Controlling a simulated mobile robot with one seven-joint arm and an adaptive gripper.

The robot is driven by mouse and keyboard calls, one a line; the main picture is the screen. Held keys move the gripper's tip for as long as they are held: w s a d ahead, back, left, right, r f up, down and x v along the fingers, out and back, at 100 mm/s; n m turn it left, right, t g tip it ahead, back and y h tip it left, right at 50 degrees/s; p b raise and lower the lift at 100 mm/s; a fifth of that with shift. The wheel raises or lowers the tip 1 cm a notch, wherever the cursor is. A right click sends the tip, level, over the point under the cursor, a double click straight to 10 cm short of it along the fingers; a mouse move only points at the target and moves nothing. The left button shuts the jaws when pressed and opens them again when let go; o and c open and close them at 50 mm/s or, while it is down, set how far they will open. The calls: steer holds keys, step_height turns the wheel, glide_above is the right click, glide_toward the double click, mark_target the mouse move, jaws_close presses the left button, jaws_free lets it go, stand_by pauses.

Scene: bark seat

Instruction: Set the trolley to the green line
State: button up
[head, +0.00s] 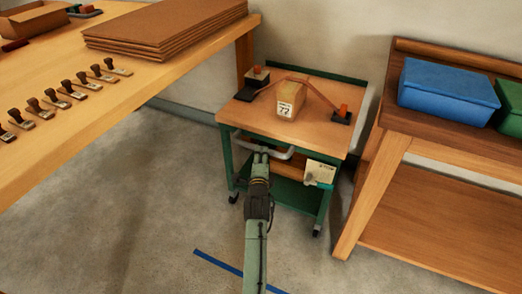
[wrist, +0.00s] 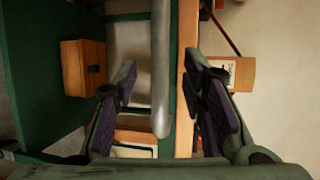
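The trolley (head: 250,113) has a green frame, a wooden top and dark casters. It stands between the workbench and the bench on the right. Its grey handle (head: 285,155) runs along the near side. Gaps show on both sides of the bar. A blue line (head: 235,268) lies on the floor in front. No green line is in view.
On the trolley top are a block marked 72 (head: 288,99), a reddish strap and two dark clamps. A whitish box (head: 320,172) hangs at its front right. A workbench (head: 150,70) with stamps stands left; a bench (head: 385,185) with a blue box stands right. Floor at front left is clear.

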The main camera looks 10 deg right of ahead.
steer(key=shift+b+x, duration=1.25)
steer(key=shift+x, duration=1.8)
steer(key=shift+c, duration=0.6)
jaws_close()
